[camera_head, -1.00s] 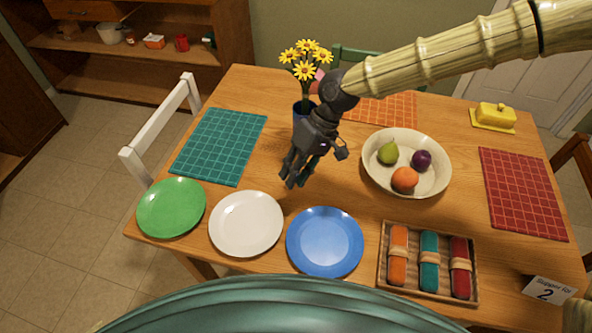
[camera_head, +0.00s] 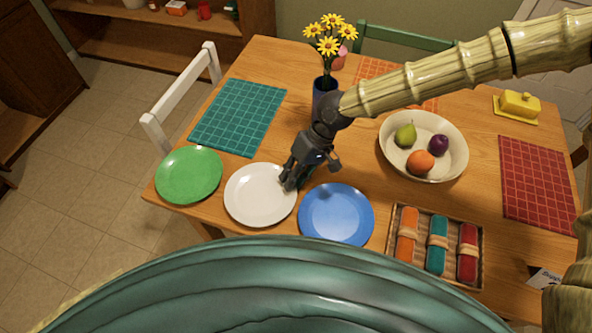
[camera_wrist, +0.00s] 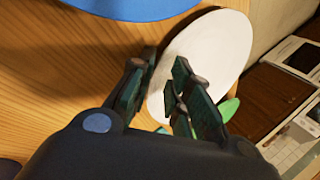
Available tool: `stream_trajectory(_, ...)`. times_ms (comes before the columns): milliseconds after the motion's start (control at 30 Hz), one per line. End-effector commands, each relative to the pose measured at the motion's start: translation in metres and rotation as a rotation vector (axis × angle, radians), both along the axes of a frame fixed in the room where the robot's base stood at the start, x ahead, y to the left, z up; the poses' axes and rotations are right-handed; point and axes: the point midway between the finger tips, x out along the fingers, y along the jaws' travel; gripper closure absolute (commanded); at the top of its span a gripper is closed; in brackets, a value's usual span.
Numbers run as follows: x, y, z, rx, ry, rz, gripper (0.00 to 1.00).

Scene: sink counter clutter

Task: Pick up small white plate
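The small white plate (camera_head: 258,196) lies flat on the table between a green plate (camera_head: 189,175) and a blue plate (camera_head: 337,214). My gripper (camera_head: 289,183) is at the plate's upper right rim in the head view, with its fingers pointing down. In the wrist view the white plate (camera_wrist: 207,55) shows beyond and between the fingers of my gripper (camera_wrist: 160,88). The fingers are apart, with a gap between them, and nothing is held. I cannot tell whether a finger touches the rim.
A wooden box (camera_head: 480,272) with rolled napkins stands right of the blue plate. A fruit bowl (camera_head: 455,163) and a blue vase (camera_head: 322,92) with yellow flowers stand farther back. A teal placemat (camera_head: 238,117) lies behind the green and white plates.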

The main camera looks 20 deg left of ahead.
Motion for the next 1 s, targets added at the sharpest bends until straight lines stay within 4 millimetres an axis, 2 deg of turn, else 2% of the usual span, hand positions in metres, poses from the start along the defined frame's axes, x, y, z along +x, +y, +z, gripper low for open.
stream_trajectory(233,0.000,0.000,0.000,0.000,0.000,0.000,0.81)
stream_trajectory(267,0.000,0.000,0.000,0.000,0.000,0.000,0.83)
stream_trajectory(367,0.000,0.000,0.000,0.000,0.000,0.000,1.00)
stream_trajectory(767,-0.001,0.000,-0.001,-0.002,0.000,0.002,1.00)
stream_trajectory(1000,-0.011,0.001,-0.001,-0.003,0.000,0.006,1.00)
